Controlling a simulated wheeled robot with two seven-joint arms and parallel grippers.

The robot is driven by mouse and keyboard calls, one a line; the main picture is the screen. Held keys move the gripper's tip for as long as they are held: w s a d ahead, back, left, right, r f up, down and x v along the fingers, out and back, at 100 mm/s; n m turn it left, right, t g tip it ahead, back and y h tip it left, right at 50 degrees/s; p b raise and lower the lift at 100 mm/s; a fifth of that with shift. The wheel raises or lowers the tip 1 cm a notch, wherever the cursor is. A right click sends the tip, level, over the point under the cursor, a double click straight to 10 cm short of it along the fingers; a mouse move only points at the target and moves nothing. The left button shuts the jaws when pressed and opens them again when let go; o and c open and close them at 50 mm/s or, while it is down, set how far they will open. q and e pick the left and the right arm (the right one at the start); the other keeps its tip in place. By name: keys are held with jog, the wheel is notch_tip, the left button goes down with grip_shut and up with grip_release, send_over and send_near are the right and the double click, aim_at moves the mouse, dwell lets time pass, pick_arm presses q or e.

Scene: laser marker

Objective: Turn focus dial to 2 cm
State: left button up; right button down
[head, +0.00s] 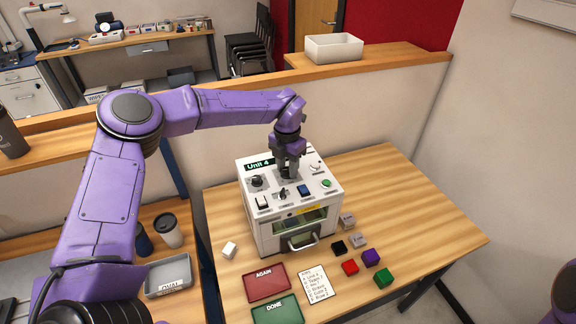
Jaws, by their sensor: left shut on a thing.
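The laser marker (262,233) is a white box labelled "Unit 4" on the wooden table, with knobs and switches on its sloped top panel. My left gripper (287,174) points down at the back middle of that panel. It is shut on a control there, apparently the focus dial, which the fingers hide. The dial's scale and pointer cannot be read. A black knob (257,181) sits to the left of the gripper and a pale dial (314,167) to the right. My right gripper is not in view.
A black lever (283,193), a blue switch (303,189) and a green button (326,183) sit close by on the panel. Small blocks, a red tray (268,284), a green tray (278,314) and a note card (316,285) lie in front. The table's right side is clear.

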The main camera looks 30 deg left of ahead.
aim_at(286, 170)
pick_arm(q)
jog(key=m, duration=0.3)
jog(key=m+p, duration=0.1)
jog(key=m, duration=0.1)
jog(key=shift+s+f+m, duration=0.15)
jog(key=shift+f+m, duration=0.05)
jog(key=shift+m, duration=0.2)
dwell(0.4)
jog(key=o, duration=1)
jog(key=shift+o, duration=0.2)
jog(key=shift+r, duration=0.1)
jog(key=shift+r, duration=0.1)
jog(key=shift+r+b, duration=0.3)
jog(key=shift+r, duration=0.05)
notch_tip(286, 170, up, 10)
jog(key=b, duration=0.2)
jog(key=shift+f+b, duration=0.2)
jog(key=shift+b, duration=0.2)
